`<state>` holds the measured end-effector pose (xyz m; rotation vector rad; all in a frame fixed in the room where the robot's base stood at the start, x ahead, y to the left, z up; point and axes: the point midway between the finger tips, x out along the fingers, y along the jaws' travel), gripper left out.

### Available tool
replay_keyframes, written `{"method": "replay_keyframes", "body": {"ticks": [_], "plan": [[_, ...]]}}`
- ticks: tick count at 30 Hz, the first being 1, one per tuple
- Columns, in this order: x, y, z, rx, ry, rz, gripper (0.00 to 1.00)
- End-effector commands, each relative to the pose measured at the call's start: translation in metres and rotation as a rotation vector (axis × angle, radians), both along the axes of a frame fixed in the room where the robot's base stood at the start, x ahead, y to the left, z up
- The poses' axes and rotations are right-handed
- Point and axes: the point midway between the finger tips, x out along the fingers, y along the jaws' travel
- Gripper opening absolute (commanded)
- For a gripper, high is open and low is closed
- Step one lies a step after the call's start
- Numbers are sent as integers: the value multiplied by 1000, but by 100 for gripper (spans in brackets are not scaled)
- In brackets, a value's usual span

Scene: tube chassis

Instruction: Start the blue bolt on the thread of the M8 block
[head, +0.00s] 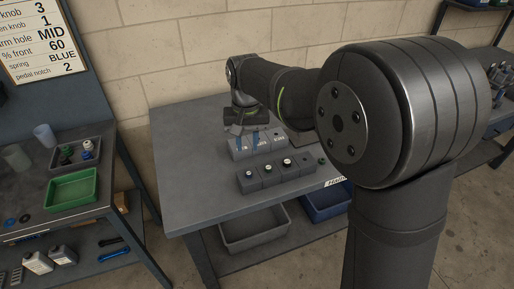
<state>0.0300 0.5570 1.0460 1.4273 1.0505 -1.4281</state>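My gripper (245,128) reaches down over the back row of pale grey blocks (240,150) on the grey bench. Its fingers are small, dark and seen from far off, so I cannot tell whether they are open or shut. A trace of blue shows by the fingertips, but I cannot make out a bolt there. The block tops carry markings too small to read, so I cannot tell which one is the M8 block. The gripper partly hides the tops of the left blocks. Whether anything touches a thread is not visible.
A front row of dark blocks (268,180) bears pale round caps. The bench (190,205) is clear at left. A grey bin (255,238) and a blue bin (325,208) sit below. The left table holds a green tray (72,190), a parts tray (92,141) and a translucent cup (45,136).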

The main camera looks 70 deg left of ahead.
Motion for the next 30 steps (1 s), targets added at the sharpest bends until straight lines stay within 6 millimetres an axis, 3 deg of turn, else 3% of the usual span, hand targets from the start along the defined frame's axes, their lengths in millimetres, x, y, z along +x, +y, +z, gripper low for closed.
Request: {"method": "replay_keyframes", "body": {"ticks": [3, 8, 30], "plan": [[0, -2, -26, -2, 0, -136, 28], [0, -2, -41, -1, 0, -221, 28], [1, -2, -106, 0, 0, -222, 28]]}}
